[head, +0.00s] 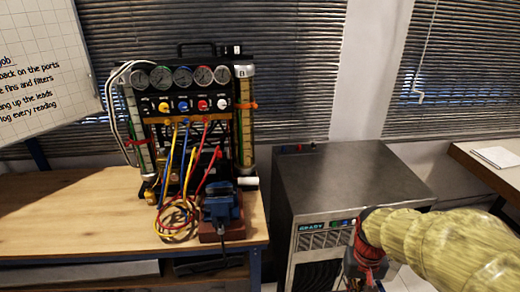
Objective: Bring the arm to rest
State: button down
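My arm (440,245), in a yellow ribbed sleeve, reaches in from the lower right of the head view. It ends at a red and dark part in front of the steel cabinet. My gripper (364,272) hangs there at the bottom of the picture, small and dark. Its fingers are not clear, so I cannot tell whether it is open or shut. I see nothing held in it. It is to the right of the wooden bench (70,215) and apart from the gauge rig (190,105).
Coloured hoses (180,215) hang from the rig beside a blue vise (222,205) at the bench's right end. The steel cabinet (350,180) stands right of the bench, close behind my gripper. A side table (485,150) with paper is at far right. The bench's left is clear.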

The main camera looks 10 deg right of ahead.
jog(key=s+a+r+n+t, duration=0.2)
jog(key=a+r+n+t, duration=0.2)
jog(key=a+r, duration=1)
notch_tip(320, 180, up, 2)
jog(key=shift+a+r+t+y, duration=0.1)
jog(key=shift+a+t+y, duration=0.2)
jog(key=shift+t, duration=0.7)
jog(key=shift+s, duration=0.15)
